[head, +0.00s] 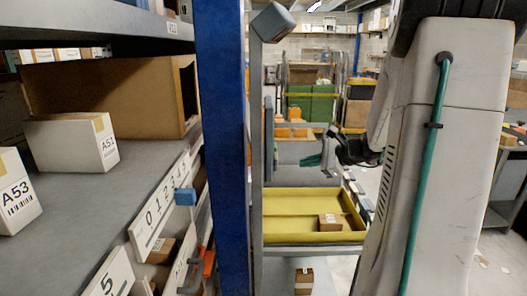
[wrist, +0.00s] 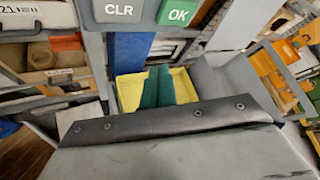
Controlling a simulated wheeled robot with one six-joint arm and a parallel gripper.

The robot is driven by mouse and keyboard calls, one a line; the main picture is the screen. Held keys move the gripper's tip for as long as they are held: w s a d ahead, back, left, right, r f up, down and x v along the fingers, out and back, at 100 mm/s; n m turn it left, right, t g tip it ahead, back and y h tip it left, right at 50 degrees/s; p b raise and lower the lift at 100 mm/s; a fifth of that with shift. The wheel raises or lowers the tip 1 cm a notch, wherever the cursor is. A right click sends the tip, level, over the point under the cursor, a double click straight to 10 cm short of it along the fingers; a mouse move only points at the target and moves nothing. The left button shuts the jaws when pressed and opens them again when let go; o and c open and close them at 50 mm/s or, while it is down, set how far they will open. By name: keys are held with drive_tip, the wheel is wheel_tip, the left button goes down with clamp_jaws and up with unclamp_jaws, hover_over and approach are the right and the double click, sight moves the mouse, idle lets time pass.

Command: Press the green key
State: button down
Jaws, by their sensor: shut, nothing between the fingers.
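The green key, marked OK (wrist: 178,12), shows at the top edge of the wrist view, partly cut off. A grey key marked CLR (wrist: 120,10) sits just left of it on the same panel. My gripper (wrist: 157,70) is shut and empty, its dark green fingers side by side. It is apart from the green key, which appears above the fingers in the wrist view. A blue-grey box (head: 272,21) on that post shows no key face in the head view.
A blue rack upright (head: 220,130) stands left of the post. Shelves at left hold white boxes A53 (head: 16,190) and A51 (head: 75,142). A yellow tray (head: 290,203) with a small brown carton (head: 330,222) lies below my gripper.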

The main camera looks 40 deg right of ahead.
sight(275, 150)
drive_tip(key=w+d+r+m+t+h, duration=0.2)
drive_tip(key=d+m, duration=0.2)
drive_tip(key=d, duration=0.2)
drive_tip(key=shift+t, duration=0.3)
drive_tip(key=shift+a, duration=0.1)
drive_tip(key=w+a, duration=0.5)
drive_tip(key=a, duration=0.2)
drive_tip(key=shift+w, duration=0.15)
idle(1.7)
drive_tip(key=shift+w+a, duration=0.25)
drive_tip(key=shift+a, duration=0.05)
drive_tip(key=shift+w+a, duration=0.25)
drive_tip(key=shift+a, duration=0.15)
idle(0.8)
drive_tip(key=shift+s+d, duration=0.1)
drive_tip(key=shift+d, duration=0.05)
drive_tip(key=shift+s+d, duration=0.45)
drive_tip(key=shift+d, duration=0.15)
